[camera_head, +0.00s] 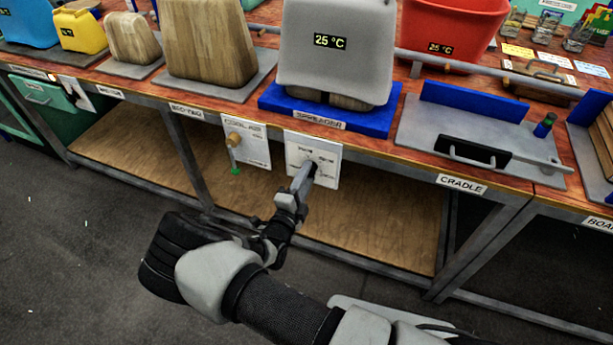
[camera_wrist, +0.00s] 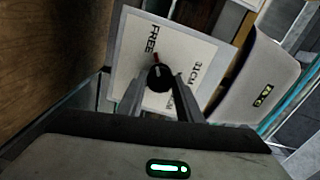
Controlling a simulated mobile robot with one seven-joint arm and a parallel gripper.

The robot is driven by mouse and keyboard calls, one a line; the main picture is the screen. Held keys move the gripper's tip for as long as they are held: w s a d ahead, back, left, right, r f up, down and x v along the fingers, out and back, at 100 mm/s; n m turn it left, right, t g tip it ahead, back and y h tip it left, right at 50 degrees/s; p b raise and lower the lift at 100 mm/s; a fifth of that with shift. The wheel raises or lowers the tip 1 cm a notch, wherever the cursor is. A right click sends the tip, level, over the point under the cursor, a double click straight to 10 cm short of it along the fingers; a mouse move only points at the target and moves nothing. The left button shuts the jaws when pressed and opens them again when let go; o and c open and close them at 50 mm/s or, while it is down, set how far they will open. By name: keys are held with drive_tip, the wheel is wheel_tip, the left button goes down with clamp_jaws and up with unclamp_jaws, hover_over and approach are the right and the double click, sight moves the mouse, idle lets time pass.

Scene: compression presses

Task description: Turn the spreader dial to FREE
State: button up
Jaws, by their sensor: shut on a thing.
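The spreader dial (camera_wrist: 159,80) is a small black knob with a red pointer mark, on a white panel (camera_wrist: 128,48) that also shows in the head view (camera_head: 331,157) below the SPREADER sign. In the wrist view the red mark points up and slightly left, toward the lettering FREE (camera_wrist: 151,39). Two other labels sit to its right, one partly hidden by a finger. My gripper (camera_wrist: 159,82) has its fingers on both sides of the knob and is shut on it. In the head view my gripper (camera_head: 309,174) reaches the panel from below and hides most of the knob.
Left of the panel is another white panel with a tan knob (camera_head: 234,139) and a green-tipped part. Above stand the blue spreader base (camera_head: 272,98) and a grey block (camera_head: 337,65) reading 25 °C. A cradle tray (camera_head: 420,125) lies right. Floor in front is clear.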

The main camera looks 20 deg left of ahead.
drive_tip(key=o, duration=1)
drive_tip(key=shift+o, duration=0.2)
drive_tip(key=s+a+p, duration=0.1)
drive_tip(key=s+p, duration=0.1)
drive_tip(key=s, duration=1.5)
drive_tip(key=shift+s+a, duration=0.15)
drive_tip(key=shift+s, duration=0.05)
